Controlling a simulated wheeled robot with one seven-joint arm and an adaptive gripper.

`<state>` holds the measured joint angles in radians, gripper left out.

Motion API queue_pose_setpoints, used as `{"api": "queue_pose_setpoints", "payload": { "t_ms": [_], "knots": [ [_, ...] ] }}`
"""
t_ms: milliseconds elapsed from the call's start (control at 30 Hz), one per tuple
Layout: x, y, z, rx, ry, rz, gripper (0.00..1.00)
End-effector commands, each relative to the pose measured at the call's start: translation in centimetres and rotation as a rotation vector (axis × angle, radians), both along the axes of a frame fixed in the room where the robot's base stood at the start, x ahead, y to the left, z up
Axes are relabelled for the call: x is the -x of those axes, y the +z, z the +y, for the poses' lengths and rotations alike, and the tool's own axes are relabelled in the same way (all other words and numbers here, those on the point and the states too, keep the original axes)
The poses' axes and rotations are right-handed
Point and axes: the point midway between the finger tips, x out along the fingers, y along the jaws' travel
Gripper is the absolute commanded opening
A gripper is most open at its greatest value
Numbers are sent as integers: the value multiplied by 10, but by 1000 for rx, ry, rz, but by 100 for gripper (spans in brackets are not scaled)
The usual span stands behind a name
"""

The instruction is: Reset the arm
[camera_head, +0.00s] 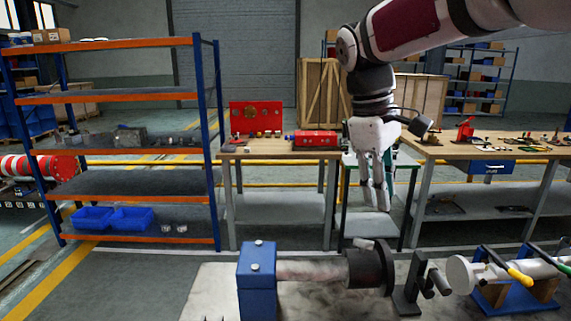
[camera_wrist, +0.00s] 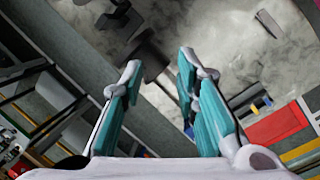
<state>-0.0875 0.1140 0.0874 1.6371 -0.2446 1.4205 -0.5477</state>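My arm (camera_head: 405,25) reaches in from the top right in the head view. The gripper is open and empty. Below it in the head view are a blue block (camera_head: 257,280), a shaft (camera_head: 310,271) and a dark round flange (camera_head: 372,268), all clear of the fingers.
A blue and orange shelf (camera_head: 120,97) with blue bins (camera_head: 92,218) stands at left. A workbench (camera_head: 275,151) carries a red panel (camera_head: 256,117) and a red toolbox (camera_head: 315,139). Another bench (camera_head: 480,148) holds small parts at right. Yellow-handled equipment (camera_head: 519,276) lies at lower right.

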Motion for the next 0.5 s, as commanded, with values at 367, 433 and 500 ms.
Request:
{"api": "queue_pose_setpoints", "payload": {
  "t_ms": [367,433,500],
  "knots": [
    [112,-3,-18,-129,-297,-210,28],
    [131,-9,-20,-159,-354,-247,28],
    [151,-17,-21,-190,-412,-282,28]
  ]
}}
